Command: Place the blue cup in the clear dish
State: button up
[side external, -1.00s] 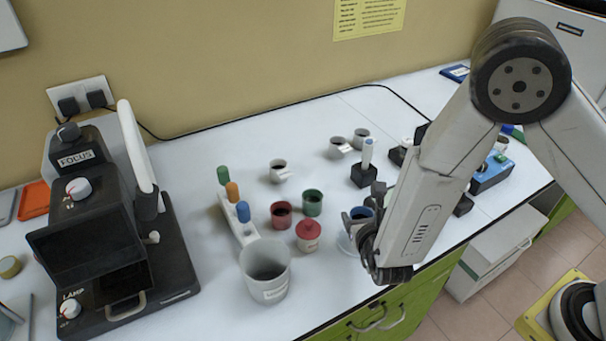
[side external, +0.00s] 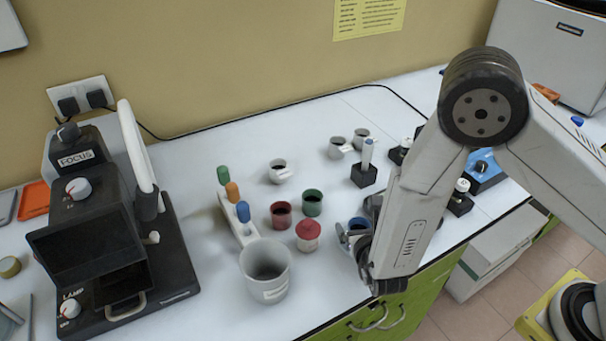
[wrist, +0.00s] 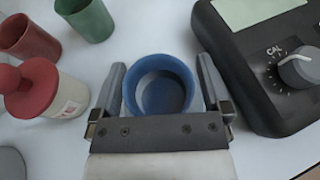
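The blue cup (side external: 358,223) is near the front edge of the bench in the side view, partly covered by my gripper. The wrist view shows the cup (wrist: 160,85) from above, upright, between my two fingers. My gripper (wrist: 161,75) has one finger close against each side of the cup and appears shut on it. My gripper (side external: 355,232) is low over the bench in the side view. Whether the cup touches the dish, I cannot tell.
A red-lidded jar (side external: 308,235), red cup (side external: 281,214) and green cup (side external: 312,203) stand left of my gripper. A dark device with a CAL knob (wrist: 298,67) is close on the right in the wrist view. A grey beaker (side external: 265,271) stands at the front.

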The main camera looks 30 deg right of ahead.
jog(key=shift+r, duration=0.2)
jog(key=shift+v, duration=6)
jog(key=shift+w+d+m+h, duration=0.1)
jog(key=shift+d+m+h, duration=0.2)
jog(key=shift+d+m, duration=0.1)
jog(key=s+d+r+m+g+h, duration=0.1)
jog(key=s+d+m+g, duration=0.1)
jog(key=d+m+g, duration=0.5)
jog(key=s+d+r+m+g, duration=0.1)
jog(key=s+d+m+g, duration=0.2)
jog(key=d+m+g, duration=0.5)
jog(key=w+r+m+t+y, duration=0.3)
jog(key=r+m+t+y, duration=0.2)
jog(key=m, duration=1.1)
jog(key=shift+w+d+r+y, duration=0.3)
jog(key=shift+r+y, duration=0.1)
jog(key=shift+y, duration=0.3)
